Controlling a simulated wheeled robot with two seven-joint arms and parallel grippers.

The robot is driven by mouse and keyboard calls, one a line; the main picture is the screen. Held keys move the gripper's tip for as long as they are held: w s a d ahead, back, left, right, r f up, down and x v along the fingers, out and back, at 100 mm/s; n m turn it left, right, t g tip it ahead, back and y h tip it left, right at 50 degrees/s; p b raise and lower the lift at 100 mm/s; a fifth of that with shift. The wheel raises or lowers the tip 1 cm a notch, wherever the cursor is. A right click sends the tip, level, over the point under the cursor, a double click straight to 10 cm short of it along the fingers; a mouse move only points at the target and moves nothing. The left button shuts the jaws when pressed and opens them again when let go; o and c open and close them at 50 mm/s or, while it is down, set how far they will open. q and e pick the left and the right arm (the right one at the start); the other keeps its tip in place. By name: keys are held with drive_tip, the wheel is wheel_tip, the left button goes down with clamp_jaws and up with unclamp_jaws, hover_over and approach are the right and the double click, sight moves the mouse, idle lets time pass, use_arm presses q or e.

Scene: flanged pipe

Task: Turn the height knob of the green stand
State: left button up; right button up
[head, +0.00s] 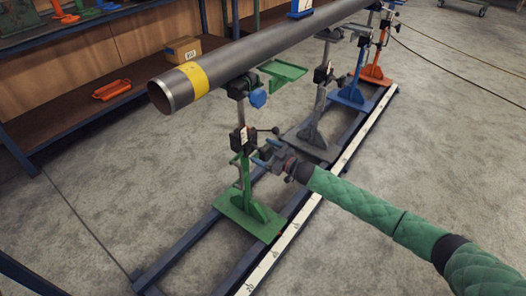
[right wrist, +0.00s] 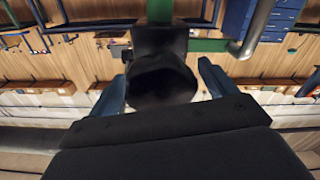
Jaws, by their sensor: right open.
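The green stand (head: 249,214) stands on a dark blue rail frame, its post upright under the near end of the pipe. In the right wrist view a dark round knob (right wrist: 160,80) sits between my two blue fingers, in front of a green upright part. My right gripper (head: 264,154) is open beside the stand's post, its fingers pointing at it. The right wrist view shows the gripper (right wrist: 162,72) with space on both sides of the knob; I cannot tell whether either finger touches. In the head view the gripper largely hides this knob. My left gripper is out of view.
A grey pipe (head: 265,52) with a yellow band lies across the stands. A black lever (head: 270,130) juts from the green stand just above my gripper. Grey (head: 312,135), blue (head: 348,93) and orange (head: 374,75) stands follow behind. A workbench shelf (head: 75,100) is at left.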

drive_tip(key=shift+w+a, duration=0.2)
drive_tip(key=shift+a, duration=0.15)
drive_tip(key=shift+c, duration=0.2)
drive_tip(key=c, duration=0.9)
drive_tip(key=shift+c, duration=0.2)
drive_tip(key=shift+n, duration=0.3)
drive_tip(key=shift+n, duration=0.6)
drive_tip(key=n, duration=0.3)
drive_tip(key=shift+f, duration=0.1)
drive_tip(key=n, duration=0.5)
drive_tip(key=shift+n, duration=0.4)
drive_tip(key=shift+s, duration=0.1)
